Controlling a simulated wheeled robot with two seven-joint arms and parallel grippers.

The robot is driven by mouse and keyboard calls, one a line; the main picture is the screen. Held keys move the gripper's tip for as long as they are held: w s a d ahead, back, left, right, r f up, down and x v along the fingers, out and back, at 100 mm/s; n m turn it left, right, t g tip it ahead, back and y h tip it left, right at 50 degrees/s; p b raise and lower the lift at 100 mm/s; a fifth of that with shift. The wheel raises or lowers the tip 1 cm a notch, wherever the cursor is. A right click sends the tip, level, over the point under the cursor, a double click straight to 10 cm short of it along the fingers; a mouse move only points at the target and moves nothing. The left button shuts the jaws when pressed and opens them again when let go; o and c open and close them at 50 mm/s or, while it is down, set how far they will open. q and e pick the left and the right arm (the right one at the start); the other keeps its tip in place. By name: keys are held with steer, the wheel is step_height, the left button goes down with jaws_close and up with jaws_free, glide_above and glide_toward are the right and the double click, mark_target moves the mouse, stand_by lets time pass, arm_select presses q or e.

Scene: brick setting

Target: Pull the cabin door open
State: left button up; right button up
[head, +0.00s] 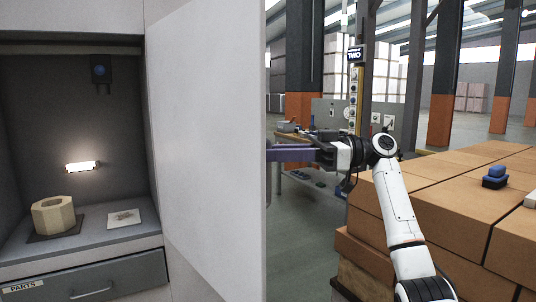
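The cabin door (208,130) is a tall pale panel standing swung out from the cabin, with its inner face toward me. The cabin's inside (70,120) shows at the left. My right gripper (272,153) comes in from the right at the door's free edge. Its bluish fingers run left and pass behind the panel, so their tips are hidden. Any handle on the door's outer face is hidden too. I cannot tell whether the fingers are shut on something. My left gripper is not in view.
In the cabin, a beige hexagonal block (54,218) and a small card (124,218) rest on a shelf above a grey drawer (85,278). Stacked brown boxes (450,205) stand close to my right arm. A workbench (300,178) is behind the gripper, with open floor beyond.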

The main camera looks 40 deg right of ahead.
arm_select(q)
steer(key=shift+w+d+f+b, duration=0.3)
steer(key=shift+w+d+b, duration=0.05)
steer(key=shift+b, duration=0.5)
arm_select(e)
steer(key=v, duration=0.9)
steer(key=shift+s+d, duration=0.2)
steer(key=shift+d, duration=0.15)
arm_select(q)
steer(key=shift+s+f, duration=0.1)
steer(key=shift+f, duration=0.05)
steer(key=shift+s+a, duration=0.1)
